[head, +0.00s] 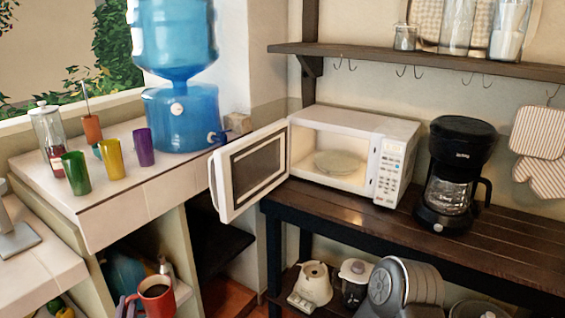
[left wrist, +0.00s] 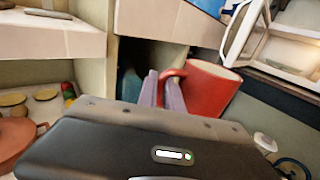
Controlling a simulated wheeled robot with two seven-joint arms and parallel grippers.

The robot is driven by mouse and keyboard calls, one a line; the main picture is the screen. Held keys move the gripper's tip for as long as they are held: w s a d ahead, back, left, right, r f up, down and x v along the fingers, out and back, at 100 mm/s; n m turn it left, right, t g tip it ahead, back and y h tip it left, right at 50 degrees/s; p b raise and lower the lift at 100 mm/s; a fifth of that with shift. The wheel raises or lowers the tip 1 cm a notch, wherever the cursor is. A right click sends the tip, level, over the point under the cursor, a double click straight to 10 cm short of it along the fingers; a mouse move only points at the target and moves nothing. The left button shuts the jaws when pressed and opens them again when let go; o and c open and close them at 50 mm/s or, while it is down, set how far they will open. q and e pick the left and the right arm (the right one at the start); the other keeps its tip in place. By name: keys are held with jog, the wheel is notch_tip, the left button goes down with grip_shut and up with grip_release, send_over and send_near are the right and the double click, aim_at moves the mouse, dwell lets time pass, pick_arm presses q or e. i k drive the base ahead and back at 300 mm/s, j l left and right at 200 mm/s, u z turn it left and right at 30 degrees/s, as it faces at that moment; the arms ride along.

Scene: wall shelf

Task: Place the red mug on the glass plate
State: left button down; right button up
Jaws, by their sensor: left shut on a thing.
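The red mug (head: 157,306) with dark contents is at the bottom edge of the head view, its lower part cut off. In the left wrist view the mug (left wrist: 207,92) is large and tilted in the picture, with its handle toward the fingers. My left gripper (left wrist: 162,88) is shut on the mug's handle. In the head view only a bit of the left gripper (head: 127,306) shows beside the mug. The glass plate (head: 338,162) lies flat inside the open white microwave (head: 352,125), up and right of the mug. My right gripper is not in view.
The microwave door (head: 249,172) stands open toward the left front. A black coffee maker (head: 455,172) is right of the microwave on the dark wooden counter (head: 510,225). Colored cups and a blue water dispenser (head: 182,118) stand on the left counter. Appliances fill the lower shelf.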

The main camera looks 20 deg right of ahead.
aim_at(333, 162)
jog(key=z, duration=2.25)
jog(key=j, duration=0.6)
jog(key=i+j, duration=0.15)
jog(key=j, duration=1.05)
jog(key=i, duration=0.05)
